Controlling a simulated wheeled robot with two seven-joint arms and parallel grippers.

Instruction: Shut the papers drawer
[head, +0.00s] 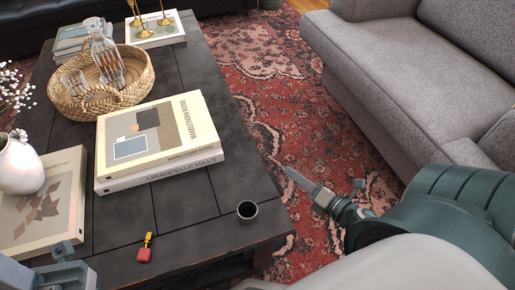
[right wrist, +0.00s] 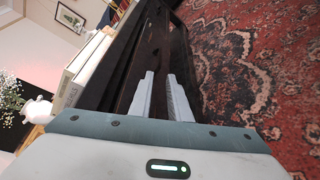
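The papers drawer is not clearly made out; the dark side of the coffee table (right wrist: 127,62) runs away from my right gripper in the right wrist view, and I cannot tell how far any drawer stands out. My right gripper (right wrist: 163,82) has its two fingers apart with nothing between them, pointing along the table's side. In the head view the right gripper (head: 290,173) is beside the table's right edge, over the rug. My left gripper (head: 66,262) shows only partly at the bottom left, over the table's near corner; its fingers are not clear.
On the coffee table (head: 185,205) are stacked books (head: 155,135), a wicker tray (head: 135,92) with a glass carafe, a white vase (head: 20,165), a small dark cup (head: 247,210) and a red-and-yellow item (head: 145,250). A grey sofa (head: 400,85) stands right; patterned rug (head: 285,100) lies between.

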